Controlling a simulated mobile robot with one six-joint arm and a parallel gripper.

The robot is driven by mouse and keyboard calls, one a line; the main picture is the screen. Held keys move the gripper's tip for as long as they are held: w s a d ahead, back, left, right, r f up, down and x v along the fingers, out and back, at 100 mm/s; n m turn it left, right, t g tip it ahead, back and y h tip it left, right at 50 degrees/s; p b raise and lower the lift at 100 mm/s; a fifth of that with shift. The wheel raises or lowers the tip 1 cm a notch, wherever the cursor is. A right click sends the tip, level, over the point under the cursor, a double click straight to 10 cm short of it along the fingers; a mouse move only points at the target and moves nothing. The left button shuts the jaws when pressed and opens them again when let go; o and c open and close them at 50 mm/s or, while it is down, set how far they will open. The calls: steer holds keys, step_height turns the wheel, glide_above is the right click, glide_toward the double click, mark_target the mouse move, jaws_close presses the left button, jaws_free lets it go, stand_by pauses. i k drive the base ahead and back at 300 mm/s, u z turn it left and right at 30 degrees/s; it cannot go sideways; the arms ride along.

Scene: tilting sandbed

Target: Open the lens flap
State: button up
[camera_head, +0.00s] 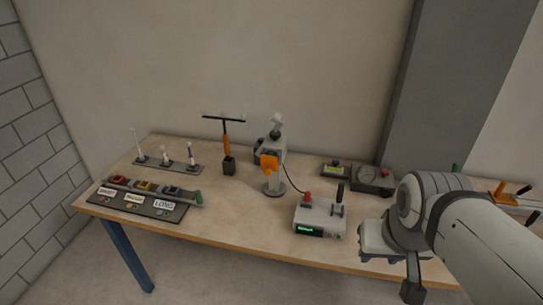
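A grey and white device (278,149) stands on a post with a round base, near the middle of the wooden table. An orange piece (268,163) sits on its front side and looks like the lens flap; it is small, and I cannot tell whether it is open or closed. My gripper (412,291) is at the lower right, past the table's front edge and well away from the device. Its fingers are too small and dark to tell open from shut.
A grey control box (320,218) with a red knob, a lever and a green display stands right of the device. An orange-handled T-shaped tool (227,143) stands to its left. A grey pillar (453,90) rises behind.

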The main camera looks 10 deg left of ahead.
mark_target(269, 164)
steer(key=i, duration=0.85)
